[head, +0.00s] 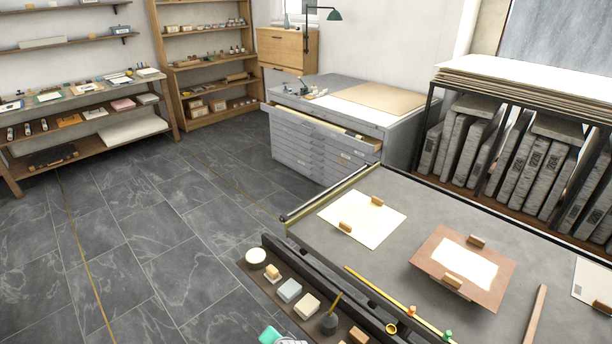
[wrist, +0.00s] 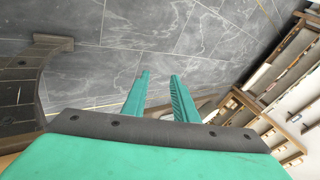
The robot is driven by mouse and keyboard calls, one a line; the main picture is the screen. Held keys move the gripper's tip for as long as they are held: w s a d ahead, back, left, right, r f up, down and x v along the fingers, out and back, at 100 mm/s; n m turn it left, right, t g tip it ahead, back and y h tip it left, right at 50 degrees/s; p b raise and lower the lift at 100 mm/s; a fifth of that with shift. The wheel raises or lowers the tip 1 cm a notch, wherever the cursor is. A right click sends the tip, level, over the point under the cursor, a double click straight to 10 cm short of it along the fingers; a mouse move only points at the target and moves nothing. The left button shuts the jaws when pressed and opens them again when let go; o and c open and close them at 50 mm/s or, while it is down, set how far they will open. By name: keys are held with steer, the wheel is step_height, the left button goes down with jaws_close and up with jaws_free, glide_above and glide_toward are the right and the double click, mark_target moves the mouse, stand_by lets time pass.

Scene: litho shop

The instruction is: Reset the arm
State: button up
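My gripper (wrist: 160,77) shows in the wrist view as two green fingers with a clear gap between them. Nothing is held in the gap, and dark floor tiles (wrist: 150,30) show behind it. The fingers point away over the floor, apart from any object. In the head view only a small green and white piece, which looks like part of my arm, shows at the bottom edge. The rest of the arm is out of sight there.
A grey press table (head: 400,205) with paper sheets and a narrow tool ledge (head: 318,320) stands close at right. Behind it is a flat-file cabinet (head: 310,150) with its top drawer pulled out. Shelves (head: 85,115) line the left wall. The floor (head: 150,240) at left is clear.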

steer(key=s+d+n+t+h, duration=0.1)
steer(key=s+d+t, duration=0.1)
steer(key=s, duration=0.9)
steer(key=s+d+n+t+h, duration=0.1)
steer(key=s+d+t, duration=0.15)
steer(key=s, duration=0.85)
steer(key=s+d+r+n+t, duration=0.2)
steer(key=s+d+r, duration=0.1)
steer(key=s+r, duration=0.5)
steer(key=s+d+r+n+t+h, duration=0.1)
steer(key=s+d+r+n+t, duration=0.1)
steer(key=s+r, duration=0.6)
step_height(320, 180, up, 2)
steer(key=shift+d+r+n+h, duration=0.1)
steer(key=shift+d+n+h, duration=0.2)
steer(key=shift+d+n, duration=0.2)
